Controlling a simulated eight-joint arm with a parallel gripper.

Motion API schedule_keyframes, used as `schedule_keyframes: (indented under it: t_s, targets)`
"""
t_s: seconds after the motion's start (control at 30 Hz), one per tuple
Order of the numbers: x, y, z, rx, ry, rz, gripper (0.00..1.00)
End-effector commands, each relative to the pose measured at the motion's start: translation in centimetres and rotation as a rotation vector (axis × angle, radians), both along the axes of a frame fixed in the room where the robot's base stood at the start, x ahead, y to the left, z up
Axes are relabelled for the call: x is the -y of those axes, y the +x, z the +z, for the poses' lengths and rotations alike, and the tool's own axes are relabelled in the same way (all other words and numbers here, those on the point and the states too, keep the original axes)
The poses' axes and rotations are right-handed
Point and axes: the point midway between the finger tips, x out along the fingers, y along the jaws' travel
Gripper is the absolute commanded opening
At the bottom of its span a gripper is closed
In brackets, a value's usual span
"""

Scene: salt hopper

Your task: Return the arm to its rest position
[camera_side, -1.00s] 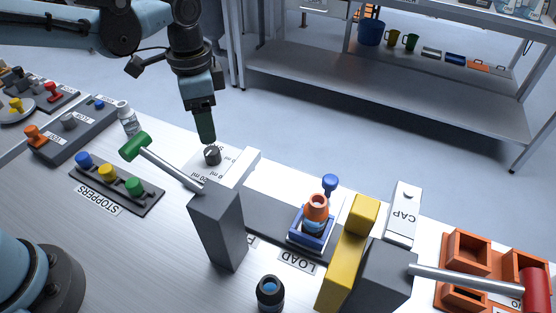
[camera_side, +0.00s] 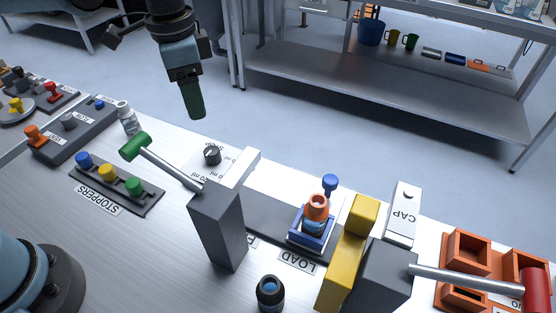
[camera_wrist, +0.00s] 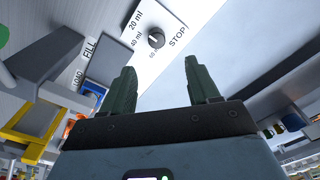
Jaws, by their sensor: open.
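My gripper (camera_side: 195,104) hangs in the air above and behind the dark knob (camera_side: 212,155), clear of the bench. In the wrist view my gripper (camera_wrist: 162,84) shows two green fingers spread apart with nothing between them. The knob (camera_wrist: 156,38) sits on a white dial plate (camera_wrist: 140,62) marked 20 ml, 40 ml and STOP, beyond the fingertips and apart from them.
A grey post (camera_side: 217,230) carries a green-ended lever (camera_side: 135,146). A blue holder (camera_side: 312,232) bears an orange-topped bottle (camera_side: 317,207). The air around my gripper is free.

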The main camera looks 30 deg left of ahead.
Motion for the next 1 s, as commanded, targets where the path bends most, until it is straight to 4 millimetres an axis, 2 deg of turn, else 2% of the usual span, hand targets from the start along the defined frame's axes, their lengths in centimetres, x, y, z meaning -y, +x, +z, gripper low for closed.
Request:
schedule_keyframes:
  t_s: [0.27, 0.5, 0.7, 1.0]
  targets:
    - [-4.7, -3.2, 0.0, 0.213, -0.076, 0.292, 0.6]
    - [-8.1, -6.0, -1.4, 0.406, -0.162, 0.544, 0.6]
    - [-9.6, -7.3, -2.6, 0.514, -0.217, 0.679, 0.6]
    - [-10.0, -7.6, -3.0, 0.547, -0.235, 0.718, 0.6]
